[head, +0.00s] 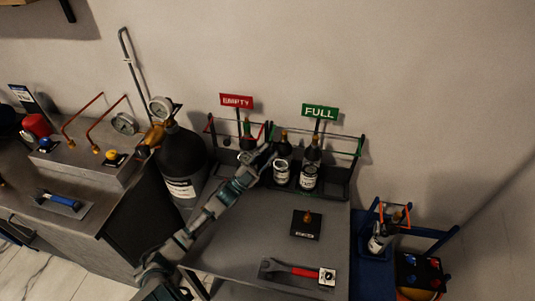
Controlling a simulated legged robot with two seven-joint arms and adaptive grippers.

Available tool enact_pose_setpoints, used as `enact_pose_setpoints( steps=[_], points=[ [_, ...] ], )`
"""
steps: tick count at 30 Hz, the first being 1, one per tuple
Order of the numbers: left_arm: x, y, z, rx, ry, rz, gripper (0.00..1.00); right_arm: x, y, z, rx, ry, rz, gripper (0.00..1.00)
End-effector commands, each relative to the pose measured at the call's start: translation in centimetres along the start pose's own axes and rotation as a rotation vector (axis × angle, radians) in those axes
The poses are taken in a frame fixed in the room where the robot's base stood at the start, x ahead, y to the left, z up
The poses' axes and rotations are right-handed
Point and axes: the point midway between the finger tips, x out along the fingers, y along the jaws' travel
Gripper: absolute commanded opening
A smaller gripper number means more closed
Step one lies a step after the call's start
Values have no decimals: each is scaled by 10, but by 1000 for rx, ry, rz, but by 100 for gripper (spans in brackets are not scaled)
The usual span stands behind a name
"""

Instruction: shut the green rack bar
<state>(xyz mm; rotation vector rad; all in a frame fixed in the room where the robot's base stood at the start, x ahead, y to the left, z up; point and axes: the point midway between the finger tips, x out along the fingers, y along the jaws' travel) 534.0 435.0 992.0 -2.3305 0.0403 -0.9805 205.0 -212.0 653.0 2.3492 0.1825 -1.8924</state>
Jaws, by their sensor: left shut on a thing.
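The rack (345,172) stands against the wall at the back of the grey bench, with a green "FULL" sign (320,112) on its right half and a red "EMPTY" sign (237,101) on its left half. The green rack bar (360,147) shows as thin green parts at the right end and near the middle post; much of its length is hard to make out. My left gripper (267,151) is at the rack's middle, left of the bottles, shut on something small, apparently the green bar. The jaws' contact is too small to see clearly. My right gripper is out of view.
Dark bottles with white labels (309,177) stand in the right half. A large black cylinder with a gauge (181,160) stands left of my arm. A blue caddy (375,246) is at right.

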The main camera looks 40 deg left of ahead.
Motion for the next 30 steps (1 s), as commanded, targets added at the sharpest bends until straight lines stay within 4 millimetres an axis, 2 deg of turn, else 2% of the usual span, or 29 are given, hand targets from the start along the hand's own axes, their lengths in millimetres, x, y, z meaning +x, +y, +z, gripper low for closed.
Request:
enact_pose_setpoints(
  steps=[1, 4, 5, 6, 7, 15, 19, 24, 30],
  points=[
    [-5, 7, 5, -6, -16, 10, 0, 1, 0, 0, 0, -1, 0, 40],
    [-5, 7, 6, -7, -17, 10, 0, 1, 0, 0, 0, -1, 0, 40],
    [-5, 7, 6, -7, -17, 11, 36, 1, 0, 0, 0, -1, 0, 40],
    [-5, 7, 5, -7, -17, 10, 46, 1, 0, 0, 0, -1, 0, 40],
    [-5, 7, 5, -6, -16, 10, 51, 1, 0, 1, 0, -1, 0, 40],
    [-3, 4, 2, -3, -8, 6, 51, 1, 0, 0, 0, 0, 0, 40],
    [-10, 4, 3, -3, -9, 6, 51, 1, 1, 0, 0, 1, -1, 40],
    [-41, 5, 7, -7, -18, 10, 51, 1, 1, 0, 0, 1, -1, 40],
    [-80, -19, -18, -7, -17, 10, 51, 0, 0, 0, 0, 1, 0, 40]
  ],
)
